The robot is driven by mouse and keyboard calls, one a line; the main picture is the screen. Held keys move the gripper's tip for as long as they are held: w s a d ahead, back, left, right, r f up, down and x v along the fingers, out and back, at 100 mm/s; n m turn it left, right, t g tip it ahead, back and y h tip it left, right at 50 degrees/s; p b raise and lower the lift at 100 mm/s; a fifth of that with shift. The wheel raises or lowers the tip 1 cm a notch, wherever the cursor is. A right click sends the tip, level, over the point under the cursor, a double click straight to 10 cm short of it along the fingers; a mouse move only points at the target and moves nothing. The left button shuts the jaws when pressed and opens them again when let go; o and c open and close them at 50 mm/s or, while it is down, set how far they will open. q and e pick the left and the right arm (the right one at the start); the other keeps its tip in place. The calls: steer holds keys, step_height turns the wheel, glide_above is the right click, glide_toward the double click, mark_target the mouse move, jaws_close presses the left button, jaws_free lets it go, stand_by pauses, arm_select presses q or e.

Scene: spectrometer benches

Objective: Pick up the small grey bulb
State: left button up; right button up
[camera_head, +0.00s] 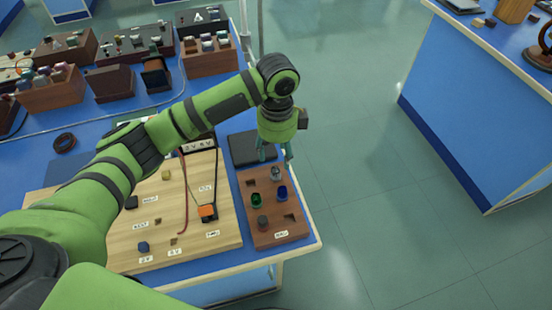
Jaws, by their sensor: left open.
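A small grey bulb (276,173) stands at the far part of a brown wooden board (259,236) near the right edge of the blue bench. My left arm reaches over the bench from the left. My left gripper (275,154) points down, open and empty, with its teal fingers just behind and above the grey bulb in the picture. I cannot tell the exact height of the gap. A green bulb (256,201), a blue bulb (282,193) and a dark greyish one (263,223) also sit on the board. My right gripper is not in view.
A pale wooden board (205,240) with labels and small parts lies left of the brown board. A dark flat pad (243,149) lies behind it. Wooden racks (52,92) stand at the back left. Another blue bench (470,110) is at the right, with open floor between.

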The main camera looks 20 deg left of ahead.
mark_target(276, 170)
arm_select(q)
steer(key=shift+f, duration=0.5)
steer(key=f, duration=0.1)
steer(key=s+f+p, duration=0.1)
steer(key=shift+s+d+f+p, duration=0.15)
steer(key=shift+s+f+p, duration=0.15)
step_height(276, 170, down, 2)
steer(key=shift+w+f, duration=0.15)
steer(key=shift+f, duration=0.05)
steer(key=shift+w+f, duration=0.1)
steer(key=shift+f, duration=0.15)
steer(key=c, duration=1)
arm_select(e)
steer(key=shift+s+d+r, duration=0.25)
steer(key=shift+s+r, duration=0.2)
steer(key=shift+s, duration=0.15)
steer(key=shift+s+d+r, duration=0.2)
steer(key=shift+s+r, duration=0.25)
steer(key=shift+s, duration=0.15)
